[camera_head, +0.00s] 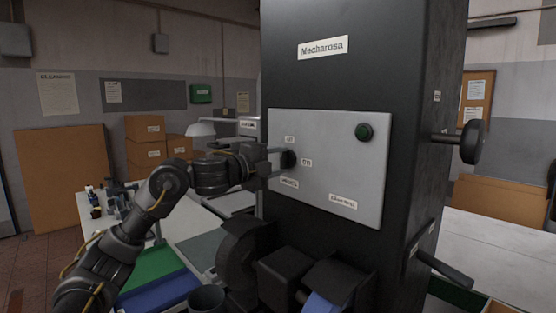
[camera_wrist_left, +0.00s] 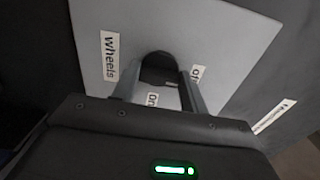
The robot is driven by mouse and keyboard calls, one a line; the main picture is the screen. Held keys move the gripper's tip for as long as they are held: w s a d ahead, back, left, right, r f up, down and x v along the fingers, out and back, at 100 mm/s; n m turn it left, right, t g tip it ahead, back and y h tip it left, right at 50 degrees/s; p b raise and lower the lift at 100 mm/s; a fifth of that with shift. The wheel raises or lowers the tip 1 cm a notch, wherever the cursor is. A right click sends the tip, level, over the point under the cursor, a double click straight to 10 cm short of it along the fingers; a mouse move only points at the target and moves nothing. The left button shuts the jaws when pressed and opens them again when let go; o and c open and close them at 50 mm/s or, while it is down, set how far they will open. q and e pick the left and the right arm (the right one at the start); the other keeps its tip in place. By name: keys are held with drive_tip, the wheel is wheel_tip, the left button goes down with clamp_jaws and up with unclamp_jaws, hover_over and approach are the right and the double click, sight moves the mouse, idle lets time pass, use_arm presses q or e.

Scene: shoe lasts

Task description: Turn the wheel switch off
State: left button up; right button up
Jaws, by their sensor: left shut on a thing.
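The wheel switch is a black round knob (camera_head: 288,160) on the grey control panel (camera_head: 340,150) of a tall black machine. Small labels surround it, one reading "off" above and one reading "wheels" below in the head view. My left gripper (camera_head: 282,161) is shut on the knob from the left. In the left wrist view the dark knob (camera_wrist_left: 158,68) sits between the two fingers, with the "wheels" label (camera_wrist_left: 110,55) to its left and the "off" label (camera_wrist_left: 197,74) to its right. The fingers partly hide the knob. My right gripper is not in view.
A green button (camera_head: 364,132) sits at the panel's upper right. A black hand knob (camera_head: 472,141) sticks out of the machine's right side. Dark machine parts (camera_head: 285,264) jut out below the panel. A worktable with green and blue mats (camera_head: 150,264) stands at left.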

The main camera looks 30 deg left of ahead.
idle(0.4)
use_arm(q)
drive_tip(key=o, duration=1)
drive_tip(key=b+v, duration=0.4)
drive_tip(key=v, duration=0.6)
drive_tip(key=shift+s+a, duration=0.25)
drive_tip(key=shift+s, duration=0.1)
